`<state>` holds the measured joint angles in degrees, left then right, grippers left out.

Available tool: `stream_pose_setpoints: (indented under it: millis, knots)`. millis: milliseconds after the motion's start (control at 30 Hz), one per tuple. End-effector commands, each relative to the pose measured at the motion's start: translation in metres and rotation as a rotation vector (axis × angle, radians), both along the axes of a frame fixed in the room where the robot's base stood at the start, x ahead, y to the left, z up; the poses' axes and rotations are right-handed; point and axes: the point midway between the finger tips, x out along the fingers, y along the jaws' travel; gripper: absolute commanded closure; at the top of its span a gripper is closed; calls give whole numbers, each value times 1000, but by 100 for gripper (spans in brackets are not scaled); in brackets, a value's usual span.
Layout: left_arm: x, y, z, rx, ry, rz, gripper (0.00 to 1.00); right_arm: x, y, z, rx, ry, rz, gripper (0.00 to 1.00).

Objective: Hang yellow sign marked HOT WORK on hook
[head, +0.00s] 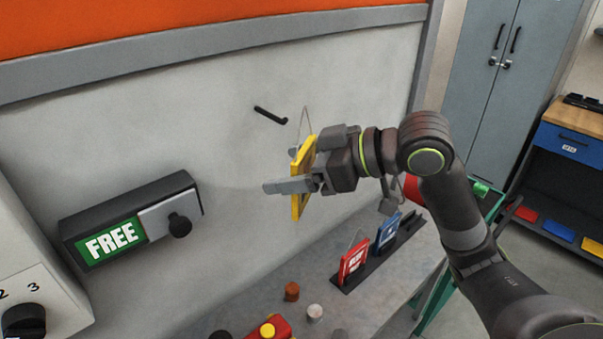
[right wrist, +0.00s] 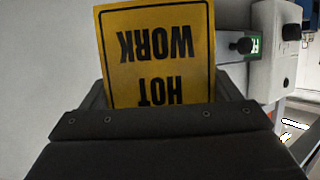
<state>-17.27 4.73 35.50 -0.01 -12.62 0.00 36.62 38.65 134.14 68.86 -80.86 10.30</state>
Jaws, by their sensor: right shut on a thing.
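The yellow HOT WORK sign (head: 298,203) is held edge-on to the head camera, with a thin wire loop rising from its top. My right gripper (head: 298,178) is shut on the sign. In the right wrist view the sign (right wrist: 157,45) shows its black lettering upside down between the jaws. The black hook (head: 270,115) sticks out of the grey wall panel, just left of the wire loop. The loop looks apart from the hook, but depth is hard to judge. My left gripper is not in view.
A black rack (head: 385,252) on the grey bench holds a red sign (head: 354,262) and a blue sign (head: 388,232). A FREE indicator box (head: 130,220) is on the wall at left. Small knobs and a red and yellow thing (head: 268,329) lie near the bench front.

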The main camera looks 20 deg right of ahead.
Motion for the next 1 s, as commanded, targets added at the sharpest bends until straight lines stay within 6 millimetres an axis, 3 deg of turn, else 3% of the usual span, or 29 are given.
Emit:
stream_pose_setpoints:
  millis: [1000]
  knots:
    - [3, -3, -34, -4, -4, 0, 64, 56, 21, -10, 1, 2, 0, 40]
